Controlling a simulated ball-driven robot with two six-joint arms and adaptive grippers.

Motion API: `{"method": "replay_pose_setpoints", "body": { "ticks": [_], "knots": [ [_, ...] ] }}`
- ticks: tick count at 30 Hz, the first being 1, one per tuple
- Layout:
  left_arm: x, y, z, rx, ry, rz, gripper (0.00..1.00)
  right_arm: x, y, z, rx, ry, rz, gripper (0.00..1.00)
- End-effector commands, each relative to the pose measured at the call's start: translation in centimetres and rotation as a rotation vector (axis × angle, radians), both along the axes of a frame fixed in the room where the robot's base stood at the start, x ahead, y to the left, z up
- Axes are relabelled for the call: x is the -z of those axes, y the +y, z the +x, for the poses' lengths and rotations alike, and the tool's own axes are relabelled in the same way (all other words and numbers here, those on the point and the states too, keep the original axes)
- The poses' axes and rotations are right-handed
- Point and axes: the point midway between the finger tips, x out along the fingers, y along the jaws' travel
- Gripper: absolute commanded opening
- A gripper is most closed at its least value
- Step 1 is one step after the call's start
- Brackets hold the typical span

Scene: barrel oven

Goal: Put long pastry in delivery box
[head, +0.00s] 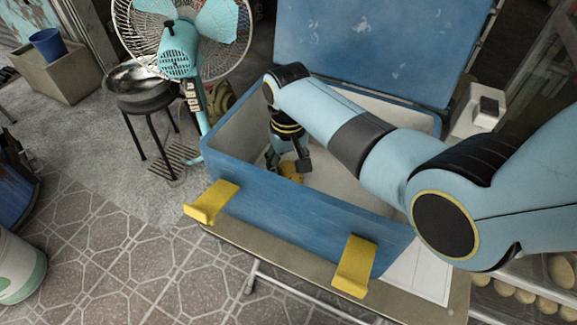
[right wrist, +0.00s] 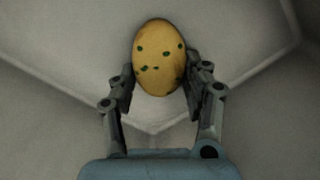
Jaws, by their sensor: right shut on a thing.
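The delivery box (head: 290,205) is a blue chest with a pale inside, two yellow latches at the front and its blue lid (head: 370,40) raised. My right gripper (head: 287,165) reaches down inside the box near its left end. In the right wrist view my right gripper (right wrist: 160,85) is shut on the pastry (right wrist: 158,57), an oval golden piece with dark green spots. The pastry (head: 291,169) shows partly in the head view, low in the box. I cannot tell whether it touches the box floor. My left gripper is not in view.
The box stands on a table (head: 275,250) with a metal frame. A turquoise fan (head: 182,45) and a black stool (head: 145,95) with a metal bowl stand behind left. Several round pastries (head: 520,293) lie on a rack at lower right. The tiled floor at left is open.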

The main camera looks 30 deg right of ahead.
Motion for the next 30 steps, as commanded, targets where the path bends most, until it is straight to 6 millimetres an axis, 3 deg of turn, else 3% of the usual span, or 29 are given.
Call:
{"method": "replay_pose_setpoints", "body": {
  "ticks": [7, 8, 13, 23, 30],
  "knots": [
    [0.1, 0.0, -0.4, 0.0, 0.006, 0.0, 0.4, 0.2, 0.0, 0.0, 0.0, 0.0, 0.0, 0.17],
    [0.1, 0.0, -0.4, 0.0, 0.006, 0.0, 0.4, 0.2, 0.0, 0.0, 0.0, -0.001, 0.0, 0.5],
    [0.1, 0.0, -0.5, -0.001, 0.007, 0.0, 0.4, 0.2, 0.0, 0.0, 0.0, 0.0, 0.0, 0.72],
    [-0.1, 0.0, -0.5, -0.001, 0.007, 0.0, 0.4, -0.3, 0.0, 0.0, 0.0, 0.0, 0.0, 0.72],
    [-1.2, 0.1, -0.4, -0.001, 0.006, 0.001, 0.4, -4.7, 0.0, 0.1, 0.0, -0.004, 0.0, 0.72]
  ]
}}
